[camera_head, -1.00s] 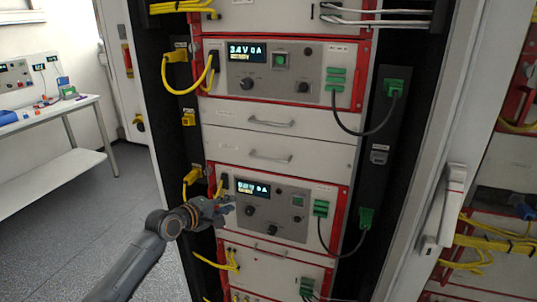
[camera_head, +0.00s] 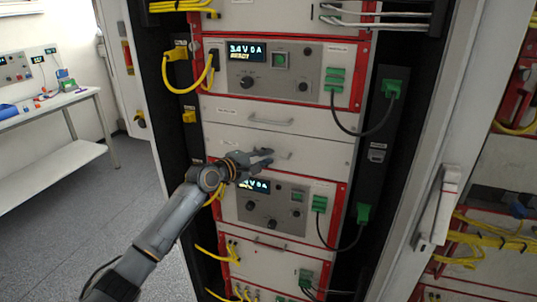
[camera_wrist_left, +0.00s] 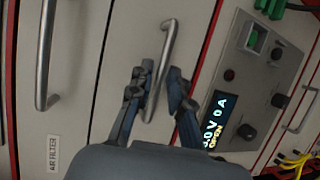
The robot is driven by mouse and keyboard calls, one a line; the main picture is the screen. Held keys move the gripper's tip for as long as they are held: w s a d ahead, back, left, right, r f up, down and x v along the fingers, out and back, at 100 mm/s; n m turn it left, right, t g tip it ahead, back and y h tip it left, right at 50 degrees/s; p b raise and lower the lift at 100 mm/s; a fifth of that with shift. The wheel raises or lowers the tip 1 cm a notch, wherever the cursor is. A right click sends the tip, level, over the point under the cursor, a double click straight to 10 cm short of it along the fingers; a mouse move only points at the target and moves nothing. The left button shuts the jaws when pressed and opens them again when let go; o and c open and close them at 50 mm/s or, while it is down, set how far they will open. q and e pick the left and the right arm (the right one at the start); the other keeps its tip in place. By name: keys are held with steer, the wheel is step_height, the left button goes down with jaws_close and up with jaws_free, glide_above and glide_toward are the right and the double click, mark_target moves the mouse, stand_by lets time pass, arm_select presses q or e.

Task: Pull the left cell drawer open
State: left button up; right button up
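Two closed white drawer fronts sit one above the other in the rack. My left gripper (camera_head: 266,158) is open in front of the lower drawer (camera_head: 325,158), just left of its bar handle (camera_head: 285,156) in the head view. In the left wrist view, that handle (camera_wrist_left: 161,65) runs between the two spread fingertips (camera_wrist_left: 160,85); I cannot tell whether they touch it. The other drawer (camera_head: 225,115), above, has a handle (camera_head: 270,121) that also shows in the wrist view (camera_wrist_left: 43,60), beside an "AIR FILTER" label. No cell drawer label is readable. My right gripper is out of view.
An upper cycler unit (camera_head: 312,60) reads 3.4 V 0 A, READY. The lower unit (camera_head: 275,215) reads OPEN in the wrist view. Yellow cables (camera_head: 222,255) hang at left, a black cable (camera_head: 355,240) at right. An open cabinet door (camera_head: 440,205) stands right.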

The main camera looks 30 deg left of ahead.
arm_select(q)
steer(key=shift+x, duration=0.85)
steer(key=shift+c, duration=0.4)
jaws_close()
steer(key=shift+s, duration=0.1)
